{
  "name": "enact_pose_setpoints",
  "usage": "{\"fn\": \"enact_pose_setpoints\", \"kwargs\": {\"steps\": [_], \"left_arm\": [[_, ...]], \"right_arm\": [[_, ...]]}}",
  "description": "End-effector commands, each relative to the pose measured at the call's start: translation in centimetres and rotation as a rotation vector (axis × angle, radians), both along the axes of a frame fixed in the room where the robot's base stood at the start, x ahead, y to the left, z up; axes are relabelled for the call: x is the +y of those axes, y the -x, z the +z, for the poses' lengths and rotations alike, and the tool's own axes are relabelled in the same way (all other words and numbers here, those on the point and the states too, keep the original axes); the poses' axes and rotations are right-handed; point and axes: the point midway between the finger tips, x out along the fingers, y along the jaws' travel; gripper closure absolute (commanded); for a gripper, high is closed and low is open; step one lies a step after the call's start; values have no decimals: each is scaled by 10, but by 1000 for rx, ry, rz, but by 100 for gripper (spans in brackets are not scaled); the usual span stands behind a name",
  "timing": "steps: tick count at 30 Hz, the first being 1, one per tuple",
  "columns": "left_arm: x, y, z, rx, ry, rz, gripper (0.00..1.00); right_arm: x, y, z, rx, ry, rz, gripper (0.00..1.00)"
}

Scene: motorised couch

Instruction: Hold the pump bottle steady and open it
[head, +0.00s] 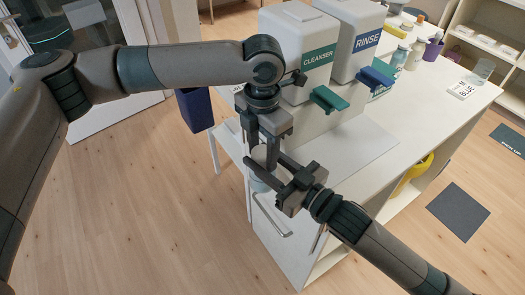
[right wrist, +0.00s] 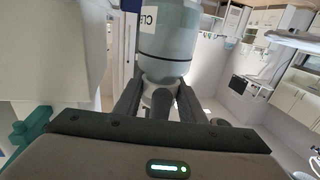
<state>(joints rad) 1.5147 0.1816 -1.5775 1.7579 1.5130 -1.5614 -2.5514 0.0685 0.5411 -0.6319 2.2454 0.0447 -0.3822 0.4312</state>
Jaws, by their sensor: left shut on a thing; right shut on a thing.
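The pump bottle (head: 258,184) is mostly hidden by my grippers in the head view, beside the white counter's left end. In the right wrist view the bottle (right wrist: 168,38) has a pale blue-grey body, a white label with dark letters and a whitish neck part. My left gripper (head: 262,155) points down over the bottle's top and is shut on it. My right gripper (head: 264,164) comes in from the lower right and is shut on the bottle. Its fingers (right wrist: 160,98) show around the whitish neck part in its wrist view. The exact contact points are hidden.
Two white dispensers, CLEANSER (head: 302,45) and RINSE (head: 352,35), stand on the counter (head: 345,160) close behind my left gripper. Green (head: 330,98) and blue (head: 375,77) levers jut from them. Small bottles stand farther right.

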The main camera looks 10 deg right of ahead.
Motion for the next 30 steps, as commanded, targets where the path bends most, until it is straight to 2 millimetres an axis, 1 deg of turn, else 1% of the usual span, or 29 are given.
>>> {"fn": "enact_pose_setpoints", "kwargs": {"steps": [3, 6, 14, 15, 17, 26, 30], "left_arm": [[0, 0, 0, 3, 0, 120, 85], [0, 0, 0, 3, -1, 182, 85], [0, 0, 0, 3, -1, 192, 86], [0, 0, 0, 3, -1, 191, 55], [0, 0, 0, 3, -1, 191, 41], [0, 0, 0, 1, -1, 189, 41], [0, -1, 7, 1, 0, 189, 41]], "right_arm": [[-1, -1, 0, 0, 1, -2, 100], [-1, -1, 0, 0, 1, -2, 100], [-1, -1, 0, 0, 1, -2, 100], [-1, -1, 0, 0, 1, -2, 100], [-1, -1, 0, 0, 1, -2, 100], [0, -1, 0, -1, 1, -1, 100], [0, 0, 0, -1, 1, -1, 100]]}}
